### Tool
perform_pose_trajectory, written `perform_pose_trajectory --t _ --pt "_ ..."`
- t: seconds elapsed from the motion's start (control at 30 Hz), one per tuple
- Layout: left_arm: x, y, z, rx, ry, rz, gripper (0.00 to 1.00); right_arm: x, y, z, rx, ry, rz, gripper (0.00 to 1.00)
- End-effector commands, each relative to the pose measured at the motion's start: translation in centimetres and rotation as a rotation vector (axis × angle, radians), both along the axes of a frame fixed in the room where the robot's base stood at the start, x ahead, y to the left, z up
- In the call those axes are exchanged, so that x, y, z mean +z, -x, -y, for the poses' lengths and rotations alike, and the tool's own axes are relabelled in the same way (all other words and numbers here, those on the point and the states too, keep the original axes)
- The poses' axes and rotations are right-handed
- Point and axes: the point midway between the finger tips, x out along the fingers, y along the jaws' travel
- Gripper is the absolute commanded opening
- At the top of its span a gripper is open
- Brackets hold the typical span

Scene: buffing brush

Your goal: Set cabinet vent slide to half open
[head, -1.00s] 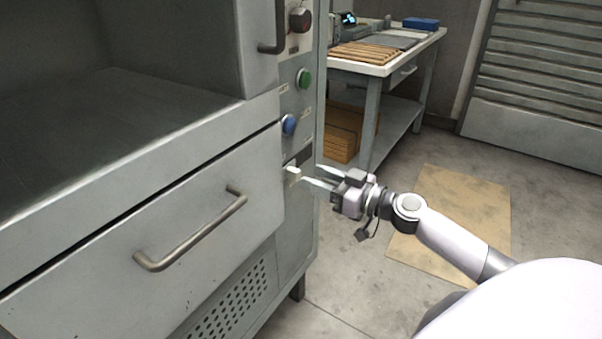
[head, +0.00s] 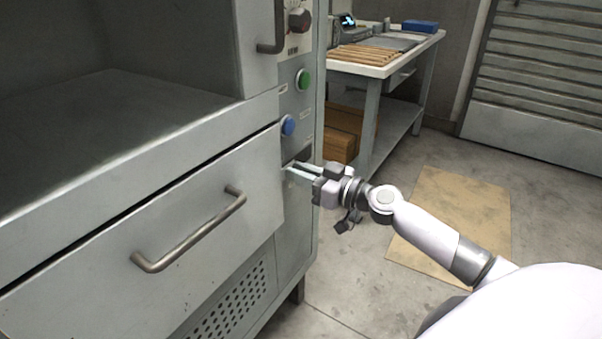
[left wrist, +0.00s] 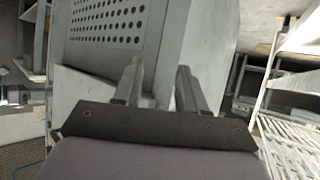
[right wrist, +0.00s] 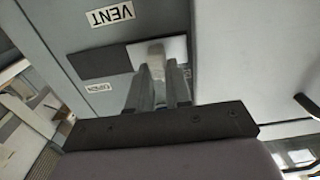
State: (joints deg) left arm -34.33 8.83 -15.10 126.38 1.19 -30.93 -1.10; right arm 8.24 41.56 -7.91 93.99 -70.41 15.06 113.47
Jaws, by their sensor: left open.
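The vent slide is a pale plate with a small light knob (right wrist: 156,52), set in a dark slot (right wrist: 98,64) under the VENT label (right wrist: 110,16) in the right wrist view. The plate covers one end of the slot; the dark part is on the left in that view. My right gripper (head: 290,169) is at the slide on the cabinet's front panel. Its fingers (right wrist: 160,76) are close together with the knob between their tips, and they hide part of it. My left gripper (left wrist: 158,75) is open and empty, below the perforated cabinet panel (left wrist: 108,22).
A blue button (head: 288,125) and a green button (head: 304,79) sit above the slide. A drawer handle (head: 190,232) sticks out to the left. A workbench (head: 375,68) stands behind; a tan mat (head: 455,215) lies on open floor at right.

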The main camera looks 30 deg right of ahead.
Motion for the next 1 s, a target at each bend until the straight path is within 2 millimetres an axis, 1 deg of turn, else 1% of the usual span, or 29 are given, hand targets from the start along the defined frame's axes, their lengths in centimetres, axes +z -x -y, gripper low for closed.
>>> perform_pose_trajectory --t 0.17,0.37,0.5,0.63,0.8,0.83,0.87,0.9,1.0 --pt "0.0 0.0 0.0 -0.001 0.001 0.001 0.41 0.0 -0.1 0.2 -0.001 0.0 0.0 0.0" --pt "-0.1 -0.1 0.1 -0.003 0.0 0.006 0.41 -0.2 -1.1 2.4 -0.003 0.002 -0.003 0.0" --pt "0.3 -0.2 0.3 -0.006 0.004 0.017 0.41 -0.1 -1.5 3.6 -0.001 0.001 -0.001 0.0" --pt "0.7 -0.4 0.4 -0.008 0.005 0.026 0.41 0.0 -1.5 3.8 -0.001 0.0 0.0 0.0" --pt "0.7 -0.5 0.4 -0.008 0.005 0.027 0.41 0.0 -1.5 3.7 -0.001 0.0 0.001 0.0" --pt "0.7 -0.5 0.4 -0.008 0.005 0.027 0.41 0.0 -1.5 3.7 -0.001 0.0 0.001 0.22" --pt "0.7 -0.5 0.4 -0.008 0.004 0.026 0.41 0.0 -1.5 3.7 -0.001 0.0 0.001 0.31" --pt "0.7 -0.5 0.4 -0.008 0.004 0.025 0.41 0.0 -1.5 3.7 -0.001 0.0 0.001 0.44" --pt "0.6 -0.4 0.3 -0.009 0.003 0.023 0.41 0.0 -1.5 3.7 -0.001 0.0 0.001 0.45"
